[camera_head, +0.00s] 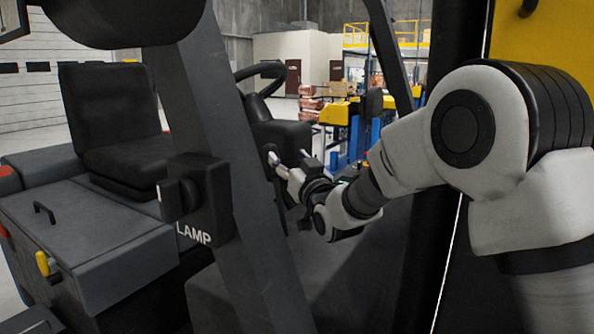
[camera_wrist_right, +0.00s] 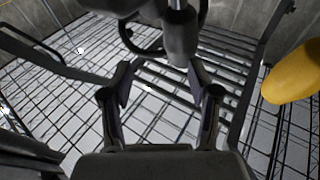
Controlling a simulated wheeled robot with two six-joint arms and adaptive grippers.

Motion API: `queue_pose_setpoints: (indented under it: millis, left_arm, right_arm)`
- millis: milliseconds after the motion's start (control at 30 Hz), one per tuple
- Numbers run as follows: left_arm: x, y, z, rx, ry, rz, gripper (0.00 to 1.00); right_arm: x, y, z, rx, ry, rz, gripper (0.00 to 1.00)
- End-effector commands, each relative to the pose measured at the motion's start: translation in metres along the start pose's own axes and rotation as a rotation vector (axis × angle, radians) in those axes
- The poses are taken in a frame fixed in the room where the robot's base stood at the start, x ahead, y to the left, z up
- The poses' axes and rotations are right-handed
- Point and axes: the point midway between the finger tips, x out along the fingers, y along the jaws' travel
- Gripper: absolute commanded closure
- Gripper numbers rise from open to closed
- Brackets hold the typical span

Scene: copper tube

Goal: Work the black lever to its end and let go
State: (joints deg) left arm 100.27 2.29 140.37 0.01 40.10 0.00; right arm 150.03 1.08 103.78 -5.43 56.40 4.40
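My right gripper (camera_head: 292,165) reaches in from the right beside the dark dash of a forklift-like vehicle, near the steering wheel (camera_head: 262,72). In the right wrist view, my right gripper (camera_wrist_right: 160,82) is open, with its two fingers wide apart and nothing clearly held between them. A dark rounded post-like part (camera_wrist_right: 181,35) is just beyond the fingertips at the top of that view. I cannot tell for sure whether it is the black lever or part of the steering column. My left gripper is not in view.
A slanted dark pillar (camera_head: 235,190) with a black box labelled LAMP (camera_head: 207,195) stands left of my right gripper. A black seat (camera_head: 115,120) is at the left. A yellow rounded part (camera_wrist_right: 293,74) is at the right of the wrist view.

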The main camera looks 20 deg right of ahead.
Motion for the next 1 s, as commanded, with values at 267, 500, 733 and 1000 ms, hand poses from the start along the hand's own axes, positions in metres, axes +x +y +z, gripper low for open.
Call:
queue_pose_setpoints:
  millis: [267,500,733,1000]
  left_arm:
    - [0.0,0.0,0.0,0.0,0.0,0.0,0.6]
    - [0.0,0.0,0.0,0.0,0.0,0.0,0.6]
    - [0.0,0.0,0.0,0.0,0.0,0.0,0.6]
    - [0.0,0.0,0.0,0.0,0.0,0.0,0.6]
  right_arm:
    - [-0.068,-0.001,0.001,0.0,-0.004,0.0,0.4]
    - [-0.106,-0.002,0.001,-0.002,-0.002,-0.001,0.4]
    - [-0.108,-0.002,0.001,-0.002,-0.002,-0.001,0.4]
    - [-0.108,-0.002,0.001,-0.002,-0.002,-0.001,0.4]
